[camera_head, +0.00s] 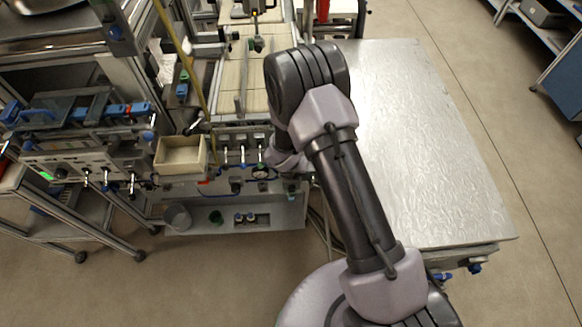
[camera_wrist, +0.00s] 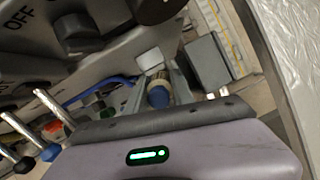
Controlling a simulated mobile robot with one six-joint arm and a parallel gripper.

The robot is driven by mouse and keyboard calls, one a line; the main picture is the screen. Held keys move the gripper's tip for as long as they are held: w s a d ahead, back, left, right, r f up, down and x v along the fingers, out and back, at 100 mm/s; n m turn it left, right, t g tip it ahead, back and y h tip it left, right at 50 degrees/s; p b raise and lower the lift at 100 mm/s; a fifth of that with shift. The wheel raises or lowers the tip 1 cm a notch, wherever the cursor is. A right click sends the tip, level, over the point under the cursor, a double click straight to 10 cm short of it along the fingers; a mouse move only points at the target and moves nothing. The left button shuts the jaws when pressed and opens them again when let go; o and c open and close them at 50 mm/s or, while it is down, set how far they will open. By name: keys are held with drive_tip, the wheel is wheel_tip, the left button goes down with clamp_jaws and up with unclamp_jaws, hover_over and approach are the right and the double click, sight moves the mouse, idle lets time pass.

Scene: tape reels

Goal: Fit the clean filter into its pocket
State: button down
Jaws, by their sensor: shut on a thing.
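My gripper (camera_head: 287,165) is low in front of the panel's right end in the head view, largely covered by my own wrist and arm. In the wrist view, my gripper's body (camera_wrist: 185,150) with a green light fills the bottom; its fingertips do not show clearly. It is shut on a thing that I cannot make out. A blue-tipped pale cylinder (camera_wrist: 158,94) shows just beyond the gripper's dark edge; I cannot tell whether it is held. I cannot pick out the clean filter or its pocket with certainty in either view.
The panel (camera_head: 235,160) carries several levers and a gauge (camera_head: 261,173). A pale open box (camera_head: 181,156) stands left of it. A lower shelf (camera_head: 280,219) holds a grey bin (camera_head: 177,218) and small parts. A bare metal table (camera_head: 420,150) lies right. A dark knob (camera_wrist: 75,28) is near the gripper.

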drive_tip(key=shift+s+f, duration=0.1)
drive_tip(key=shift+f, duration=0.3)
drive_tip(key=c, duration=1)
unclamp_jaws()
drive_tip(key=shift+a, duration=0.1)
drive_tip(key=shift+w+r, duration=0.1)
drive_tip(key=shift+w, duration=0.1)
drive_tip(key=shift+r, duration=0.2)
drive_tip(key=p+v, duration=0.5)
drive_tip(key=v, duration=1.2)
drive_tip(key=shift+s, duration=0.1)
